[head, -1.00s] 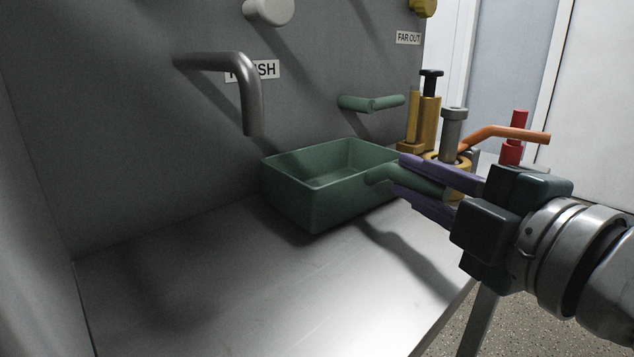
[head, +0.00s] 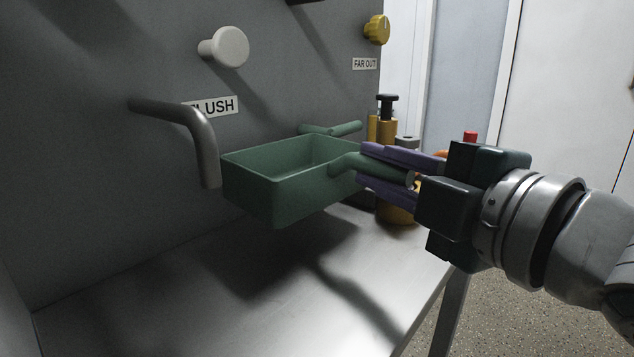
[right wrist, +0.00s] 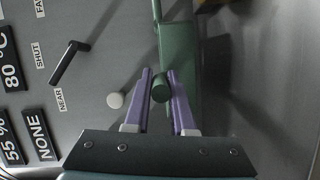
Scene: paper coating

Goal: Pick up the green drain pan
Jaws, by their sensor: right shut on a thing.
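The green drain pan (head: 270,190) hangs level above the metal table, with a shadow on the table below it. It is an open rectangular tray with a round bar handle (head: 345,163) on the near right side and another bar (head: 345,129) on the far side. My right gripper (head: 364,170), with purple fingers, is shut around the near handle. In the right wrist view the handle's round end (right wrist: 160,88) shows between the two fingers, with part of the green pan (right wrist: 180,60) beyond. The pan looks empty, but its floor is partly hidden. My left gripper is not in view.
A grey bent spout (head: 195,130) sticks out of the wall close to the pan's left corner. A white knob (head: 226,47) and a yellow knob (head: 377,30) are above. Yellow cylinders (head: 387,130) stand behind my gripper. The table (head: 130,310) in front is bare.

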